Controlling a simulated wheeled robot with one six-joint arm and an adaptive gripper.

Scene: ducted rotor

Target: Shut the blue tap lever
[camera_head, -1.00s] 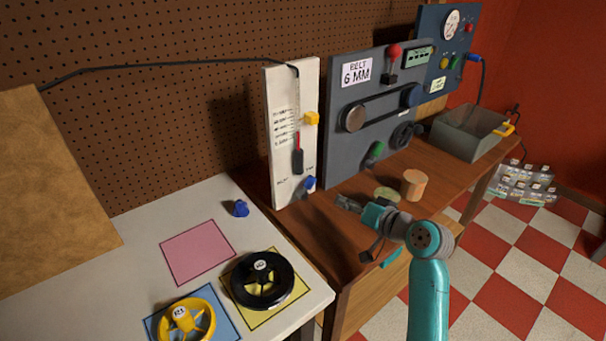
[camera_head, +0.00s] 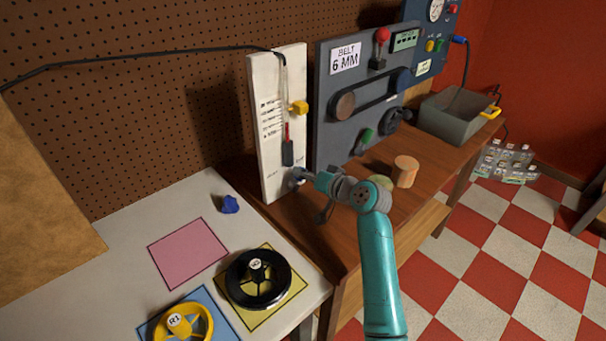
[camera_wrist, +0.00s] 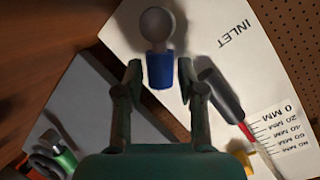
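The blue tap lever (camera_wrist: 160,72) shows in the wrist view, a short blue piece with a grey round end, in front of the white gauge board near the word INLET. My gripper (camera_wrist: 160,78) is open, with one finger on each side of the blue piece and visible gaps to both. In the head view my gripper (camera_head: 301,177) is at the foot of the white board (camera_head: 272,178) and mostly covers the tap. I cannot tell how deep the lever sits between the fingers.
A yellow knob (camera_head: 298,107) and a dark slider (camera_head: 287,153) are on the board above. The grey belt panel (camera_head: 326,150) stands to its right. A wooden cylinder (camera_head: 405,171) is on the bench. A loose blue piece (camera_head: 229,204) lies on the white table.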

